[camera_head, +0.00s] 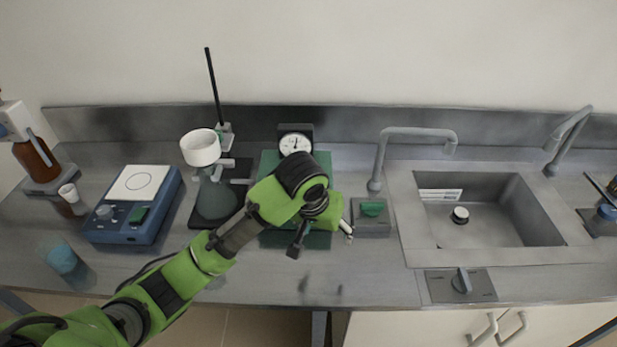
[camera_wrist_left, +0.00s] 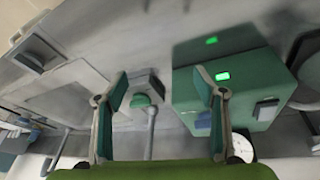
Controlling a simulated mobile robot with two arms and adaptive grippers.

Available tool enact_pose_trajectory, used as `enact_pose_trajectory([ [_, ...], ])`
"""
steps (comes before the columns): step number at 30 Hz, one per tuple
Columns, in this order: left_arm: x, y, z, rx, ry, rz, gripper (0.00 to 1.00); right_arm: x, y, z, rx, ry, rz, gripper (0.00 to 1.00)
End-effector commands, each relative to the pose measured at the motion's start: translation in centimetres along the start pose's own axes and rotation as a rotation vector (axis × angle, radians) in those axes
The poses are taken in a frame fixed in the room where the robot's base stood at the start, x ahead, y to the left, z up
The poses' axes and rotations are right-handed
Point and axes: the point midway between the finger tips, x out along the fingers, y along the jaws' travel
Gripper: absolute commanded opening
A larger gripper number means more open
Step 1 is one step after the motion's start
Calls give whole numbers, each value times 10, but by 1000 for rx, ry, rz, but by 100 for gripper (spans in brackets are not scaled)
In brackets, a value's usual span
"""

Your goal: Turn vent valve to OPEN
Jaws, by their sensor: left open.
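A grey block with a green knob (camera_head: 372,208), which looks like the vent valve, stands on the bench between the green box and the sink. No OPEN marking is legible. In the left wrist view the green knob (camera_wrist_left: 141,101) shows beyond the fingers, nearer the left one. My left gripper (camera_head: 321,240) is open and empty, left of the block in the head view and apart from it. Its two fingers (camera_wrist_left: 162,82) stand wide in the wrist view. The green box (camera_head: 268,161) with a dial gauge (camera_head: 295,143) is partly hidden behind my left arm. My right gripper is not in view.
A sink (camera_head: 437,237) with a tap (camera_head: 381,160) lies right of the block. A grey lever plate (camera_head: 480,288) sits at the bench front. A flask with a white funnel (camera_head: 200,148) and a blue hotplate (camera_head: 125,232) stand left. The front bench strip is mostly clear.

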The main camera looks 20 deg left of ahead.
Motion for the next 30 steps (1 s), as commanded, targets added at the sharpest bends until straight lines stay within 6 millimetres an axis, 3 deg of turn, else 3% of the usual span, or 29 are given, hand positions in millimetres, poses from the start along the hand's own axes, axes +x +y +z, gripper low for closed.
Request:
enact_pose_trajectory([
  [1, -12, -8, -23, -22, 12, -31, 64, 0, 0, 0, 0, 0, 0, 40],
  [3, -28, -17, -48, -64, 16, -66, 64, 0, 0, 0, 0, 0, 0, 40],
  [9, -77, -47, -106, -202, 38, -160, 64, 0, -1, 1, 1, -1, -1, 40],
  [16, -108, -66, -133, -295, 54, -205, 64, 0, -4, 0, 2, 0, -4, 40],
  [19, -107, -68, -135, -303, 54, -209, 64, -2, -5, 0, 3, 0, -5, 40],
  [23, -92, -71, -134, -303, 51, -211, 64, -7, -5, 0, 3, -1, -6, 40],
  [30, -44, -82, -136, -301, 51, -210, 64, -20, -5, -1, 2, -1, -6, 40],
])
